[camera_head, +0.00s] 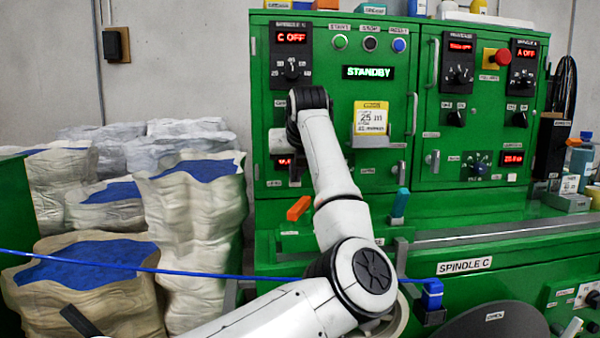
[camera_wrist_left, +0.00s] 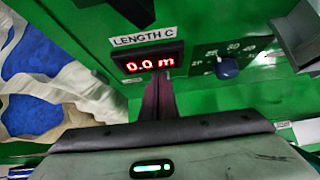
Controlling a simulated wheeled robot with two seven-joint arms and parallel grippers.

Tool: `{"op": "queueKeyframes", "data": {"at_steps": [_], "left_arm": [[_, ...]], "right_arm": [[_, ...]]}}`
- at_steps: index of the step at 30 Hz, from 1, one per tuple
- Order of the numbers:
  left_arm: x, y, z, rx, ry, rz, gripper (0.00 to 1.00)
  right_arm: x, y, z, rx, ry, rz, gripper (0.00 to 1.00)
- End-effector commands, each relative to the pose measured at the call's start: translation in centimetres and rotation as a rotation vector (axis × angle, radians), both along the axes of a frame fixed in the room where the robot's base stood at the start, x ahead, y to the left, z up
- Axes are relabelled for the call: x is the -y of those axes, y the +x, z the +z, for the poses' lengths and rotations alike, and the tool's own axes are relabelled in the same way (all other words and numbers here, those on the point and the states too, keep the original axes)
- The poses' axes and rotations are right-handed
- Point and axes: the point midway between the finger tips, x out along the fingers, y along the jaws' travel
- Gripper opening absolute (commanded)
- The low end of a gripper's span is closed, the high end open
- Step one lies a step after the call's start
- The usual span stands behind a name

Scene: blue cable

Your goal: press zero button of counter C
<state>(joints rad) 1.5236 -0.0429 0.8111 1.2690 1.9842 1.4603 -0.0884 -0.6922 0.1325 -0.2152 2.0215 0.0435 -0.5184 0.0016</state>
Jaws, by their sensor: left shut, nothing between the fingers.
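Counter C, labelled LENGTH C, has a red display (camera_wrist_left: 152,64) reading 0.0 m in the left wrist view. In the head view only a sliver of its display (camera_head: 283,161) shows beside my left arm. My left gripper (camera_wrist_left: 161,82) is shut and empty, its dark fingers pointing at the green panel just below the display. The zero button cannot be made out; the fingers cover the panel there. I cannot tell whether the fingertips touch the panel. My right gripper is not in view.
A blue knob (camera_wrist_left: 228,68) sits right of the display. The spindle C panel (camera_head: 291,54) above reads C OFF, and a STANDBY display (camera_head: 369,72) is lit. A yellow card (camera_head: 371,118) stands on a holder. A blue cable (camera_head: 130,266) runs across the front, by several sacks (camera_head: 195,215).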

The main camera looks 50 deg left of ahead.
Motion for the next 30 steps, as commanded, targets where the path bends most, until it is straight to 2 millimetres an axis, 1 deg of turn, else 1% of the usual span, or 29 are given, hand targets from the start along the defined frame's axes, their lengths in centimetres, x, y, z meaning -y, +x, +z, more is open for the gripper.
{"op": "queueKeyframes", "data": {"at_steps": [1, 2, 4, 8, 9, 12, 18, 24, 30], "left_arm": [[-0.2, 0.0, 0.2, 0.013, 0.012, 0.002, 0.0], [0.0, 0.0, 0.1, 0.013, 0.013, 0.002, 0.0], [0.8, -0.2, 0.1, 0.013, 0.013, -0.001, 0.0], [3.3, -0.9, 0.0, 0.012, 0.008, -0.007, 0.0], [4.2, -1.3, 0.0, 0.011, 0.007, -0.009, 0.0], [5.7, -2.4, 2.4, 0.011, 0.007, -0.009, 0.0], [8.3, -4.2, 5.2, 0.008, 0.006, -0.008, 0.0], [9.9, -5.3, 6.9, 0.004, 0.004, -0.007, 0.0], [10.2, -5.6, 7.3, 0.004, 0.005, -0.006, 0.0]], "right_arm": [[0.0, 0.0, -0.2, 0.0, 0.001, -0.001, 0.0], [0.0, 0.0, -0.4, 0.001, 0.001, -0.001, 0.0], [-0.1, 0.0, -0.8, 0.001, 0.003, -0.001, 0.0], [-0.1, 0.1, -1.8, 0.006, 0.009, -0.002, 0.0], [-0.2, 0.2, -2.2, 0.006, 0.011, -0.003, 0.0], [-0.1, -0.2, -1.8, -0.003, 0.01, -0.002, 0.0], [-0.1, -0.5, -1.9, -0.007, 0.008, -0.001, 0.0], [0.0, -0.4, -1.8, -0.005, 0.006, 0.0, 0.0], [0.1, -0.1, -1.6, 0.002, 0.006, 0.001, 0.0]]}}
